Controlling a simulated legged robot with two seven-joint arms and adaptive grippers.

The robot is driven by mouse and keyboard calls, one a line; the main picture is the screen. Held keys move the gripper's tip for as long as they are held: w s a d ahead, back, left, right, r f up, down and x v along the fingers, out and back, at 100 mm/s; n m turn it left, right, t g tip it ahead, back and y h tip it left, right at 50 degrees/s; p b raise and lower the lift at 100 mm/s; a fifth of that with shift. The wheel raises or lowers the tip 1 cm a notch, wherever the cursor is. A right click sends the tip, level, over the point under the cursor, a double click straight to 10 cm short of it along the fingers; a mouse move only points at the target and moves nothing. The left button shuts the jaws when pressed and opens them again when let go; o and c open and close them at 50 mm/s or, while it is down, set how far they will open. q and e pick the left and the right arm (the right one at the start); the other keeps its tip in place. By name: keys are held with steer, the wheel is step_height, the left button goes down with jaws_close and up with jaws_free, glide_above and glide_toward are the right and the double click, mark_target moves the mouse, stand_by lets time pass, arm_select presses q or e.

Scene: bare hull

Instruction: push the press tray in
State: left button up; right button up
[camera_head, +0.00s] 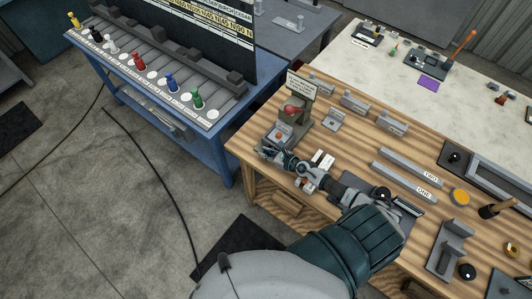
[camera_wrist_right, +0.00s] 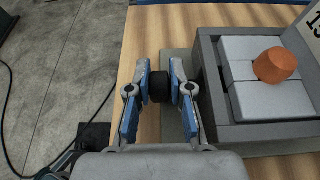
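The press (camera_head: 302,105) stands at the left end of the wooden workbench, with a sign on top and a red part below it. Its grey tray (camera_head: 276,141) sticks out at the front left. In the right wrist view the tray (camera_wrist_right: 207,75) is at the right, holding pale grey blocks and an orange knob (camera_wrist_right: 276,65). My right gripper (camera_head: 270,153) is beside the tray's outer end. The knob's join to the tray is hidden. My left gripper is not in view.
The wooden workbench (camera_head: 330,150) holds grey brackets, bars (camera_head: 408,180) and a yellow disc (camera_head: 460,196) right of the press. A blue table (camera_head: 200,125) with coloured pegs stands to the left. A cable runs across the open floor.

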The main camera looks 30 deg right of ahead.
mark_target(278, 141)
jaws_close()
steer(key=shift+w+d+f+b, duration=0.1)
steer(key=shift+d+b, duration=0.1)
steer(key=shift+b, duration=0.1)
steer(key=w+d+b, duration=0.1)
steer(key=d+b, duration=0.2)
steer(key=d, duration=0.1)
steer(key=w+d+b, duration=0.1)
steer(key=d+b, duration=0.1)
steer(key=shift+w+b, duration=0.3)
steer(key=shift+b, duration=0.05)
steer(key=shift+d, duration=0.25)
steer(key=shift+w+r, duration=0.1)
steer(key=shift+r, duration=0.2)
steer(key=shift+o, duration=2.3)
jaws_free()
steer(key=shift+f, duration=0.1)
